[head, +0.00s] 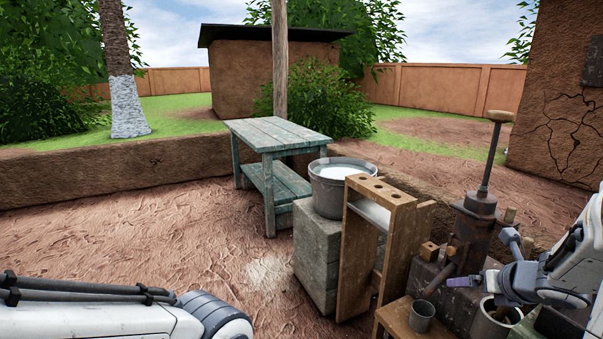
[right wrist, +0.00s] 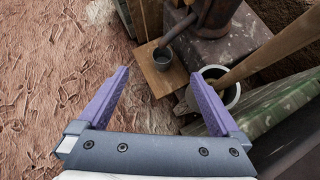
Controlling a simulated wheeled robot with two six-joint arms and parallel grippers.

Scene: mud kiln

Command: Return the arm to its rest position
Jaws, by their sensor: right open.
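My right gripper (head: 486,259) is at the right of the head view, with its purple fingers spread apart. In the right wrist view the same gripper (right wrist: 161,75) is open with nothing between its fingers. Below it in that view are a small grey cup (right wrist: 163,60) on a wooden board (right wrist: 160,82) and a pale bucket (right wrist: 233,95) with a wooden handle in it. My left arm lies across the lower left of the head view, and its gripper is not in view.
A metal press (head: 476,222) with an upright lever stands beside the right gripper. A wooden rack (head: 357,245) and a grey basin (head: 328,198) on a block (head: 316,250) stand left of it. A teal table (head: 280,137) is behind. Bare ground at left is clear.

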